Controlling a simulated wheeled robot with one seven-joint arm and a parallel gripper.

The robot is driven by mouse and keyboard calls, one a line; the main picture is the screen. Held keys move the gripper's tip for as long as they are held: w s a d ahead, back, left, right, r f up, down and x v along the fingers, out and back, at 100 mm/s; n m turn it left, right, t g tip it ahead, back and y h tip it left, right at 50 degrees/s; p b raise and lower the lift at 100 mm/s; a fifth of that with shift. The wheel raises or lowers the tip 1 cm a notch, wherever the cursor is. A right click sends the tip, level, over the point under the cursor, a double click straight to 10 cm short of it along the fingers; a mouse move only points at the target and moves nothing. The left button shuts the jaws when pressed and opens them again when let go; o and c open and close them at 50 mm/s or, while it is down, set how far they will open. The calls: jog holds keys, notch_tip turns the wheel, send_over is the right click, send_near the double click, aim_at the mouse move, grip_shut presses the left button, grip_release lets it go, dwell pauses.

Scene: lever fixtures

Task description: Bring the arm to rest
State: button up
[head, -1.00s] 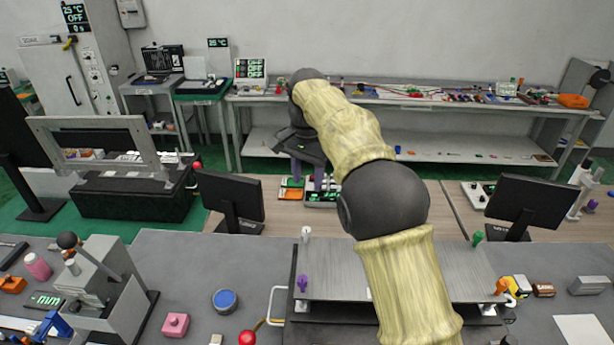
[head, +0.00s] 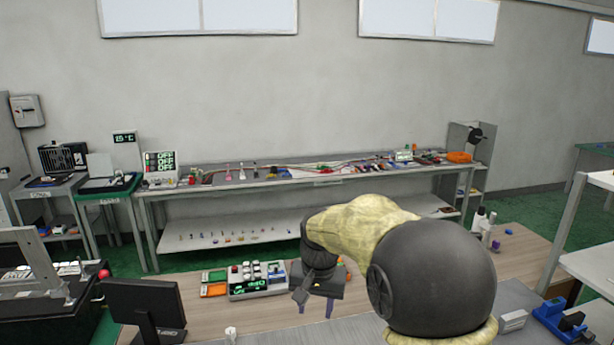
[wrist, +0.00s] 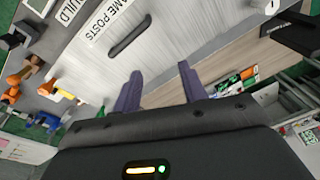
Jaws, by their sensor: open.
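My gripper (head: 315,306) shows in the head view as a dark body with two purple fingers pointing down. It is in front of the wooden table, right of a device with a green display (head: 258,280). My bent arm, with pale yellow covers and a dark round joint, fills the lower right of that view. In the wrist view my gripper (wrist: 158,76) has its two purple fingers spread apart, with nothing between them. A grey metal plate (wrist: 185,40) with a slot and printed labels lies beyond the fingers.
A long bench (head: 330,178) with small parts stands along the back wall. A black monitor (head: 145,308) is at the lower left, and a white shelf unit (head: 590,235) is at the right. Orange and blue fixtures (wrist: 38,118) show left in the wrist view.

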jog(key=s+d+f+n, duration=0.1)
jog(key=s+d+f, duration=0.3)
jog(key=s, duration=0.5)
jog(key=s+d+f+n+t, duration=0.1)
jog(key=s+d+f, duration=0.3)
jog(key=s+d, duration=0.5)
jog(key=shift+s+d+h, duration=0.2)
jog(key=shift+d+h, duration=0.1)
